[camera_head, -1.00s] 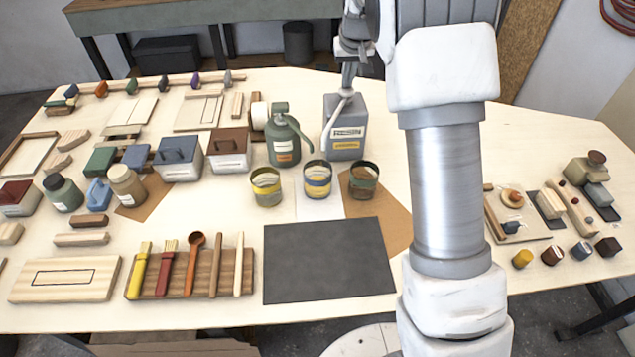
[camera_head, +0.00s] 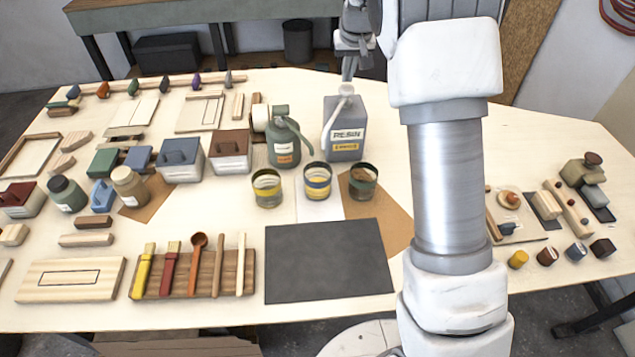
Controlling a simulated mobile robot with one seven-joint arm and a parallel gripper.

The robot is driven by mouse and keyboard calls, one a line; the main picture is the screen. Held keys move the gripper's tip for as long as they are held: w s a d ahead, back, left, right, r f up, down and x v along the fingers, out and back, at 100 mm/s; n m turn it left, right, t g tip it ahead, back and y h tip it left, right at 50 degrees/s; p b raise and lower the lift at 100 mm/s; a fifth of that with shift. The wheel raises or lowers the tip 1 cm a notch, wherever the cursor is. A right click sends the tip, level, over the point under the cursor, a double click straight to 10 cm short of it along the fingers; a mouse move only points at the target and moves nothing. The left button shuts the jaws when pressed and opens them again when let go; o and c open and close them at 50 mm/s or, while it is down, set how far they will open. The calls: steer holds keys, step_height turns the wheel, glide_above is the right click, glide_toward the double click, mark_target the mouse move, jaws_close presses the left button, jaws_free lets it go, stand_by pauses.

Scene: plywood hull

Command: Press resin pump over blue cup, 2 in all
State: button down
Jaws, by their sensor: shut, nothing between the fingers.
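The resin jug (camera_head: 345,145) is a grey container with a "RESIN" label, standing upright behind the cups. Its pale pump (camera_head: 346,89) has a rounded head and a spout curving down to the left, toward the blue-banded cup (camera_head: 317,182). From this view I cannot tell whether the spout tip is exactly above that cup. My gripper (camera_head: 348,78) is shut and empty, pointing down just above the pump head. A small gap seems to show, but contact is hard to judge. The cup's contents are not clear.
A yellow-banded cup (camera_head: 267,190) and a green-banded cup (camera_head: 362,184) flank the blue one. A green pump bottle (camera_head: 283,145) stands left of the jug. The dark mat (camera_head: 328,262) in front is bare. My arm hides the table right of the jug.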

steer(key=shift+r, duration=0.1)
steer(key=shift+r+p, duration=2.2)
steer(key=shift+r, duration=0.75)
steer(key=s+r, duration=0.5)
steer(key=s, duration=0.5)
steer(key=s+r, duration=0.6)
steer(key=s, duration=0.3)
steer(key=s+f, duration=0.2)
steer(key=s, duration=0.9)
steer(key=s+f+t, duration=0.1)
steer(key=s+f, duration=0.1)
steer(key=s, duration=0.9)
steer(key=shift+f, duration=0.25)
